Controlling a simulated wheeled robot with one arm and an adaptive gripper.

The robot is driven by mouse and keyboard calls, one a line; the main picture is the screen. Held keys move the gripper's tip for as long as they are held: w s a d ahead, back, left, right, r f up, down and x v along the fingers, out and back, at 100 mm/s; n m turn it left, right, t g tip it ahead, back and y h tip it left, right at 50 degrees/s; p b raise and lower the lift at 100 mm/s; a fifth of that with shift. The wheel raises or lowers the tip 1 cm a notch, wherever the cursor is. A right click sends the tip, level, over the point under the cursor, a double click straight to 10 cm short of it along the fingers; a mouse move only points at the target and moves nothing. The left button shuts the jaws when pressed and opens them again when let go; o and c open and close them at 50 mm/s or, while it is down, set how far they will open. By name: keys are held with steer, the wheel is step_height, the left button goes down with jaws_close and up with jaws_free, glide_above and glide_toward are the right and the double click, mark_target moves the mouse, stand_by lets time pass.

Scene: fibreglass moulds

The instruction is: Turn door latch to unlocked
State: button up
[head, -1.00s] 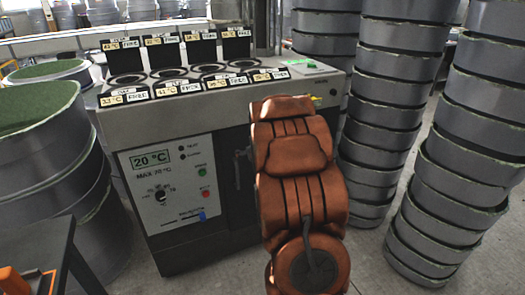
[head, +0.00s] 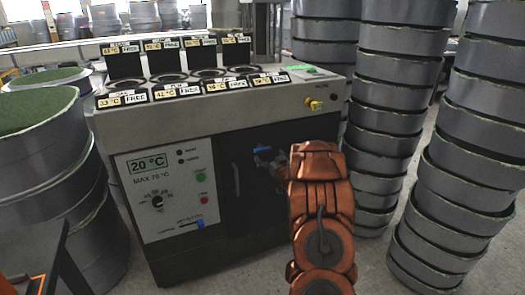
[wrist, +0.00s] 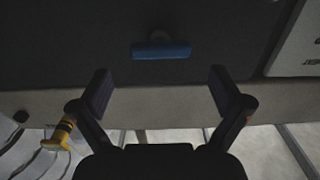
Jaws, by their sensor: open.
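The latch (head: 263,150) is a small blue handle on the dark door (head: 240,200) at the machine's front. In the wrist view, the blue latch (wrist: 161,51) lies horizontal across the picture, above the fingertips. My gripper (wrist: 160,88) is open and empty, its two dark fingers spread on either side of the latch's line. The latch appears apart from both fingers. In the head view my orange arm hides most of the gripper and the right part of the door.
A control panel (head: 168,190) with a dial and a blue slider (head: 190,222) is left of the door. A yellow knob (head: 315,104) juts from the upper right front. Stacked grey rings (head: 390,110) stand close on the right, and grey drums (head: 45,150) on the left.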

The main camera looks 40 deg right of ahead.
mark_target(264, 151)
steer(key=shift+x, duration=3.05)
steer(key=shift+c, duration=0.2)
steer(key=shift+f, duration=0.1)
steer(key=c, duration=1)
steer(key=shift+c, duration=0.2)
